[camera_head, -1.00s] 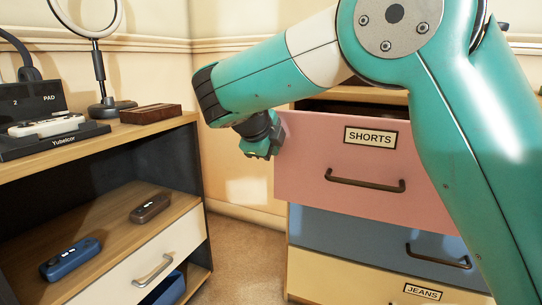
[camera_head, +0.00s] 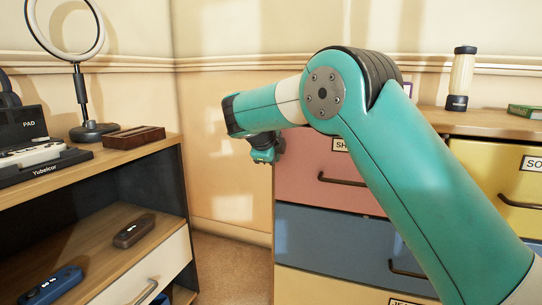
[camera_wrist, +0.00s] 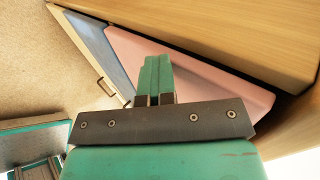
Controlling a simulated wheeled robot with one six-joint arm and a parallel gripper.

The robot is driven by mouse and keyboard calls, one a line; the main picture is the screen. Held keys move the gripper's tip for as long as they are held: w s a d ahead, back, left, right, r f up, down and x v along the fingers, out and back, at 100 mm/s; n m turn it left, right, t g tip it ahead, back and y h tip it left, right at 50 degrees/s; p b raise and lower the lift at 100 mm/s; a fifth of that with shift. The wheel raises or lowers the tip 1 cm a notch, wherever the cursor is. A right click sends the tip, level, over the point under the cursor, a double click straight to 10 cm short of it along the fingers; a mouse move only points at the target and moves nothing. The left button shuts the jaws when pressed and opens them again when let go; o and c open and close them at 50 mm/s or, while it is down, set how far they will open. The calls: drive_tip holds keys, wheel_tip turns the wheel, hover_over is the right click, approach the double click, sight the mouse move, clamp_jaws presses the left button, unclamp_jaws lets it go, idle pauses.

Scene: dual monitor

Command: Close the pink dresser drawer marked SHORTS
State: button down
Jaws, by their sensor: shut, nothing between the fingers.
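The pink drawer front marked SHORTS (camera_head: 318,182) is at the top left of the dresser. Its label is partly hidden behind my arm. It now looks about in line with the blue drawer (camera_head: 325,243) below; I cannot tell if a small gap is left. My gripper (camera_head: 264,157) is at the left edge of the pink front. In the wrist view the shut, empty fingers (camera_wrist: 157,72) lie over the pink drawer front (camera_wrist: 205,75), close to it; contact is unclear.
The wooden dresser top (camera_head: 440,118) holds a flashlight-like cylinder (camera_head: 461,78) and a green book (camera_head: 525,111). A yellow drawer (camera_head: 510,190) is at right. A desk (camera_head: 85,165) with a ring light and controllers stands at left, with a floor gap (camera_head: 228,262) between.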

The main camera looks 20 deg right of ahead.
drive_tip(key=shift+w+d, duration=0.2)
drive_tip(key=shift+d, duration=0.1)
